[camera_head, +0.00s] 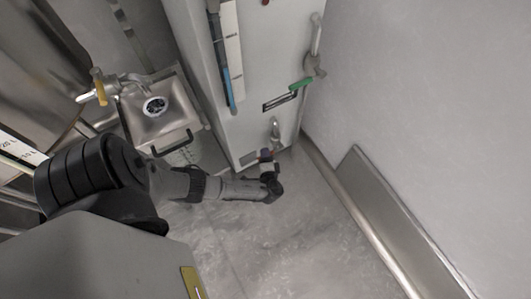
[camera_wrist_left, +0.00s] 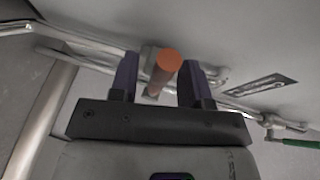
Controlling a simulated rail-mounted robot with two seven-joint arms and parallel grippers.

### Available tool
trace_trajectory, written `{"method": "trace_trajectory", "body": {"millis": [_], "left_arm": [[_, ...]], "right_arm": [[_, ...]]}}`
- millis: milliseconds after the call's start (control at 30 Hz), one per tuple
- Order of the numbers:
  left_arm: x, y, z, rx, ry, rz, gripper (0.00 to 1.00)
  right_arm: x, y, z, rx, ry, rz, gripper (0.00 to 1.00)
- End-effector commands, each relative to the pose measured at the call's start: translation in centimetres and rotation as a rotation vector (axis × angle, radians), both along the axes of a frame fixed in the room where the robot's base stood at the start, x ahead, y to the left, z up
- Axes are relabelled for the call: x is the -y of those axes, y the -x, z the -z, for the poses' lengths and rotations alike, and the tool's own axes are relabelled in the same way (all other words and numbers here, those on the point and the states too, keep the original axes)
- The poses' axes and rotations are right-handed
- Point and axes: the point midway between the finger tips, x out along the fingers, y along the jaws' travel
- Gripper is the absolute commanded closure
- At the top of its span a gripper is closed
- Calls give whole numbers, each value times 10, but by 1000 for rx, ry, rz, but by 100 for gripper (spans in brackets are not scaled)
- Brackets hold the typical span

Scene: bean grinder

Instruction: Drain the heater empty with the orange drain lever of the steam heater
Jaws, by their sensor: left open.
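The steam heater (camera_head: 260,125) is the tall pale grey cabinet at upper middle in the head view. In the left wrist view, the orange drain lever (camera_wrist_left: 166,65) stands between the two dark fingers of my left gripper (camera_wrist_left: 157,77). The fingers are open, one on each side of the lever, and a gap shows at least on the right side. In the head view my left gripper (camera_head: 268,168) is low at the heater's base, and the lever is mostly hidden there. My right gripper is in neither view.
A green-handled valve (camera_head: 301,84) sits on the heater's right side above my gripper. A gauge tube with blue (camera_head: 228,88) runs down its front. A steel sink (camera_head: 160,112) stands to the left. A wall rail (camera_head: 350,210) runs along the right; the floor between is clear.

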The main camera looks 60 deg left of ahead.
Motion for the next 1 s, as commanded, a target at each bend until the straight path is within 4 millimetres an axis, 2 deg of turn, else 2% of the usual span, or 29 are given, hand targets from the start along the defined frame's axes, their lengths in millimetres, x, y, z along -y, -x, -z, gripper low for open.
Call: {"method": "trace_trajectory", "body": {"millis": [433,867,1000], "left_arm": [[-6,-2,0,0,0,0,58],[-5,-2,1,0,0,0,99],[-5,-2,1,0,0,0,100]], "right_arm": [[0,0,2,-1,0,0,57],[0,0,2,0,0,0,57],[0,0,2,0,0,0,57]]}}
